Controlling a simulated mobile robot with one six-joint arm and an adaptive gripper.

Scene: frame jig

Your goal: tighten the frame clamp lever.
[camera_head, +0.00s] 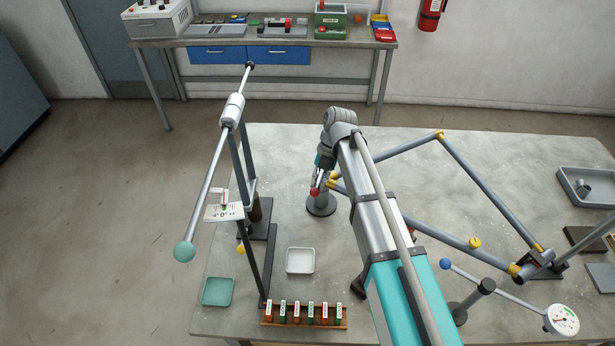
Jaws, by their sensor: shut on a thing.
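The frame (490,192) of blue-grey tubes with gold joints stands over the right half of the table. Its near left end meets a clamp post on a round dark base (321,206) beside my arm. A lever with a red knob (314,192) shows at this post. My gripper (317,184) points down at the lever and is shut on it, close above the red knob. My wrist and arm hide part of the clamp and the lever's root, so its exact angle is hard to tell.
A white tray (300,260), a green tray (217,291) and a rack of labelled vials (304,315) lie in front. A dial gauge (562,320) is at right. The table's back is clear.

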